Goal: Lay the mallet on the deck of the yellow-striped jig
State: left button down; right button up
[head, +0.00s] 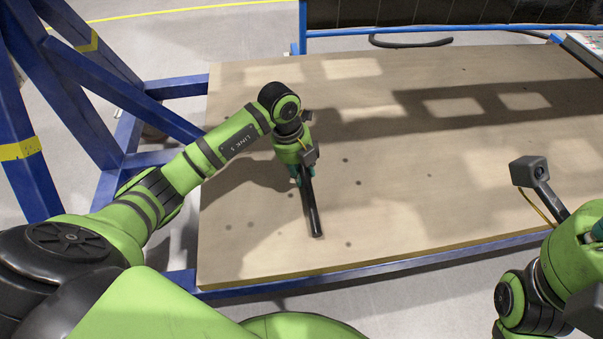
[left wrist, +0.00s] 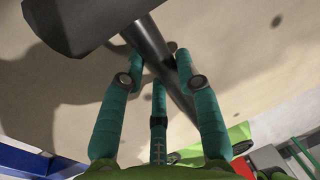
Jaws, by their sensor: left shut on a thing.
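My left gripper (head: 299,178) is over the wooden deck (head: 400,195) of the jig. Its teal fingers are shut on the mallet's dark handle. The mallet (head: 312,212) shows in the head view as a black bar slanting down and slightly right. In the left wrist view the mallet's black head (left wrist: 75,25) is at the upper left, with the handle running down between the fingers. The deck shows behind the mallet; whether they touch is unclear. The jig's blue posts carry yellow bands (head: 20,149) at the far left. My right gripper (head: 597,231) is mostly cut off at the right edge.
The deck is largely bare, with small dark holes and patches of shadow. A blue rail (head: 400,268) runs along its near edge. A dark panel with a blue frame (head: 450,31) stands behind it. A dark hose (head: 410,43) lies on the floor there.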

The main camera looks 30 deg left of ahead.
pick_arm(q)
jog(key=c, duration=0.9)
grip_release()
